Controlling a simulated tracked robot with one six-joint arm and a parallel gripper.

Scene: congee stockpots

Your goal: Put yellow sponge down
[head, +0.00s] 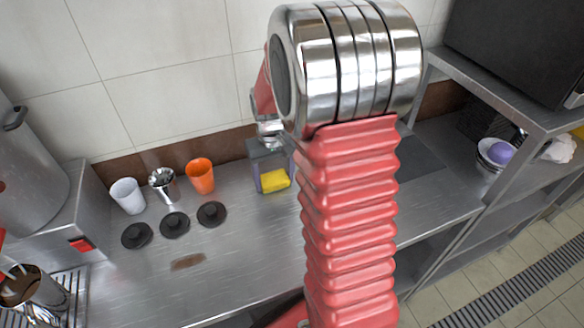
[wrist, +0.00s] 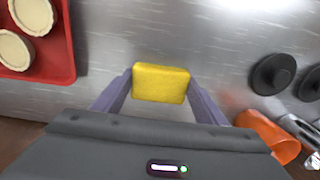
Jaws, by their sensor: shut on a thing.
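The yellow sponge (head: 275,181) is a small block at the back of the steel counter in the head view. It also shows in the wrist view (wrist: 160,84), between the two purple-grey fingers. My gripper (wrist: 160,80) is shut on it, one finger against each short side. In the head view my gripper (head: 273,180) points down near the back wall, right of the orange cup. I cannot tell whether the sponge touches the counter (head: 240,245) or hangs just above it. My arm hides part of the counter to the right.
A white cup (head: 127,195), a steel cup (head: 163,184) and an orange cup (head: 201,175) stand left of the sponge, with three black lids (head: 174,225) before them. A red tray (wrist: 62,62) with pale round pieces lies at the wrist view's left. The counter's front middle is clear.

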